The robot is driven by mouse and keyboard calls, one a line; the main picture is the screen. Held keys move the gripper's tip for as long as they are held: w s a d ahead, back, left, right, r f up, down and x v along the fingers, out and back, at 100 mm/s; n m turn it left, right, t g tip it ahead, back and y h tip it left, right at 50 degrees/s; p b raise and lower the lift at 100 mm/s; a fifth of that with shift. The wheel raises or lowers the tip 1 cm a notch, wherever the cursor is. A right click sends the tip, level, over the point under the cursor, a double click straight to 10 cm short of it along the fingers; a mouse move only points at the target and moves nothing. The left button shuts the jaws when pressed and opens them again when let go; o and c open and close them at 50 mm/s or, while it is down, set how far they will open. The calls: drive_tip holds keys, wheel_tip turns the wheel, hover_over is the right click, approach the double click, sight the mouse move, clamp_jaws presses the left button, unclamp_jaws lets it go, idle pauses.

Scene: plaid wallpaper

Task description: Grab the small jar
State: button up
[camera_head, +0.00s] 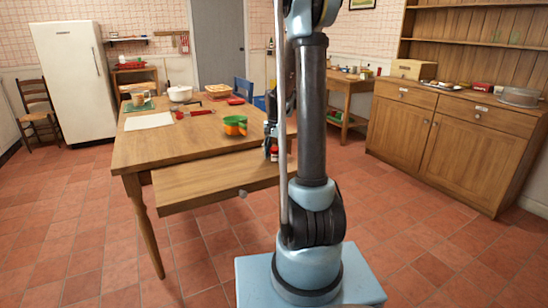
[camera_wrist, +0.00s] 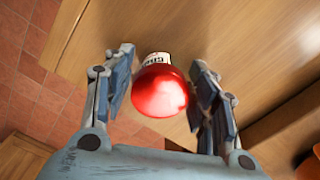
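The small jar (camera_wrist: 160,92) has a round, shiny red top and a white label with dark print. In the wrist view it lies between the two fingers of my gripper (camera_wrist: 162,66), with a gap on each side. My gripper is open and the fingers do not appear to touch the jar. In the head view the jar (camera_head: 273,153) shows as a small red and white patch under my gripper (camera_head: 271,134), partly hidden by my arm. It is at the pulled-out drawer of the wooden table (camera_head: 165,150).
The drawer (camera_head: 205,183) juts out from the table's front. An orange and green cup or bowl set (camera_head: 235,125) stands on the table left of my gripper. A white pot (camera_head: 180,93) and a white sheet (camera_head: 149,121) are farther back. A wooden cabinet (camera_head: 450,140) stands right.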

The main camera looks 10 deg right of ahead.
drive_tip(key=c, duration=0.7)
drive_tip(key=shift+r, duration=0.1)
